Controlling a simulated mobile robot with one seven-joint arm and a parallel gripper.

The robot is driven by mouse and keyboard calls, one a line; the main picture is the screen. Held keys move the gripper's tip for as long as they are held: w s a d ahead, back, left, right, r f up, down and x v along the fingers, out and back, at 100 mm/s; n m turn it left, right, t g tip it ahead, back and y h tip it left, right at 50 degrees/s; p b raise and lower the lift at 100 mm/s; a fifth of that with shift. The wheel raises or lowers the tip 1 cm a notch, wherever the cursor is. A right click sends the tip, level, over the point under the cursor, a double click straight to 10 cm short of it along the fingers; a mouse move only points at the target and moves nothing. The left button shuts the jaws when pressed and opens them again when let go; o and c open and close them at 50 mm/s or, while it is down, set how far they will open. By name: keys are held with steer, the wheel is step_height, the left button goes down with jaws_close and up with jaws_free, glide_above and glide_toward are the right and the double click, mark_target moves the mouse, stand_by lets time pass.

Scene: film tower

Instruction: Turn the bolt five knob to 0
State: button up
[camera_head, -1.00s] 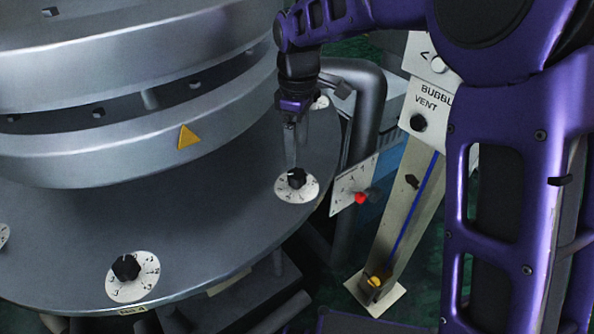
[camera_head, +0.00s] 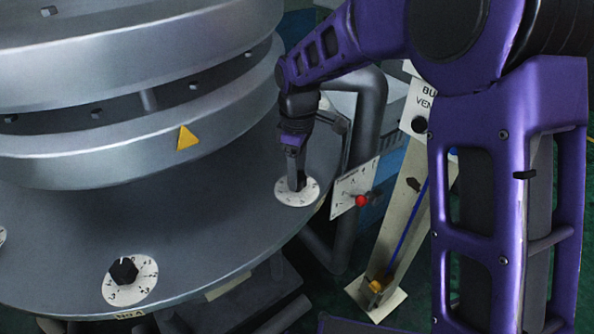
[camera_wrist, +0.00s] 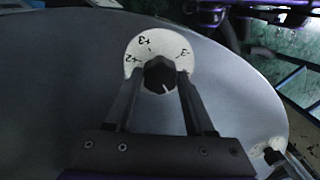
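A black knob (camera_wrist: 160,75) stands on a white numbered dial (camera_head: 284,194) at the right edge of the grey round plate; its own number label is not in view. My gripper (camera_head: 299,187) is down at this dial and hides most of the knob in the head view. In the wrist view my gripper's two fingers (camera_wrist: 160,80) flank the knob at its left and right edges; whether they press on it is unclear. The dial (camera_wrist: 149,42) shows +3, +2 and -3 on its far side. The knob's white line points toward the wrist, slightly right.
Another knob (camera_head: 124,271) on a dial stands at lower left, above a label that seems to read No.4. A panel with a red knob (camera_head: 361,201), a grey pipe (camera_head: 371,110) and a slanted post (camera_head: 398,240) stand right of the plate. Stacked metal rings (camera_head: 120,150) rise behind.

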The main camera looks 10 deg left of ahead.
jaws_close()
steer(key=shift+m, duration=0.4)
steer(key=m+p, duration=0.1)
steer(key=m, duration=0.2)
steer(key=shift+m, duration=2.5)
steer(key=o, duration=0.7)
jaws_free()
steer(key=shift+c, duration=0.2)
